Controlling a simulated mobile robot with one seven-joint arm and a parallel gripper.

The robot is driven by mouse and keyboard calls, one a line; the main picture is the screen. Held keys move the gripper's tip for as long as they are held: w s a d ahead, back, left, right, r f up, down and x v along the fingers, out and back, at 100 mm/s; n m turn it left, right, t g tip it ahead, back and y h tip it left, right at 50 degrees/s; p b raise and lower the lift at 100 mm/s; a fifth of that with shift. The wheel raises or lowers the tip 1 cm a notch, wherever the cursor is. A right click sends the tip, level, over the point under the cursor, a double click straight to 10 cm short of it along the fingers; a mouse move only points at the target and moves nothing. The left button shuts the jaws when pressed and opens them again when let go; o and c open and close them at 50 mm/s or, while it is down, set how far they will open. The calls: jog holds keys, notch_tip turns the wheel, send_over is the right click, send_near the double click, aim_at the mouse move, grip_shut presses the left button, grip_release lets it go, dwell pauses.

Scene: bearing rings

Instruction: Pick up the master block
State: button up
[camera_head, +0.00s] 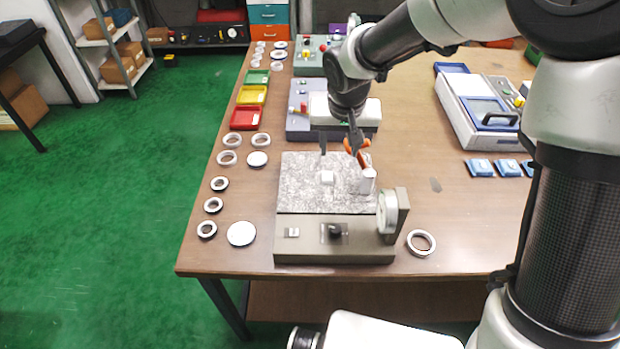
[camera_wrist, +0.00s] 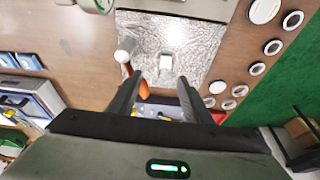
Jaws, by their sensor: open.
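A small pale block (camera_head: 327,178), which looks like the master block, sits on the speckled grey plate (camera_head: 300,195) of the measuring stand. It also shows in the wrist view (camera_wrist: 166,62), just beyond and between my fingertips. My gripper (camera_head: 339,150) is open and empty, above the back part of the plate, fingers pointing down. In the wrist view my gripper (camera_wrist: 160,78) has its two dark fingers spread wide, apart from the block.
A dial (camera_head: 387,212) rises at the stand's right side. Several rings (camera_head: 229,157) and discs (camera_head: 241,233) lie left of the stand; one ring (camera_head: 421,242) lies right. Red, yellow and green trays (camera_head: 246,118) line the table's left edge. A grey-blue device (camera_head: 300,110) stands behind the plate.

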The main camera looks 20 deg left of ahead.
jog(key=s+a, duration=0.1)
jog(key=t, duration=0.1)
send_near(328, 176)
jog(key=x, duration=0.7)
jog(key=shift+w+f+b, duration=0.15)
jog(key=shift+f+b, duration=0.2)
jog(key=shift+b, duration=0.05)
jog(key=shift+c, duration=0.4)
grip_shut()
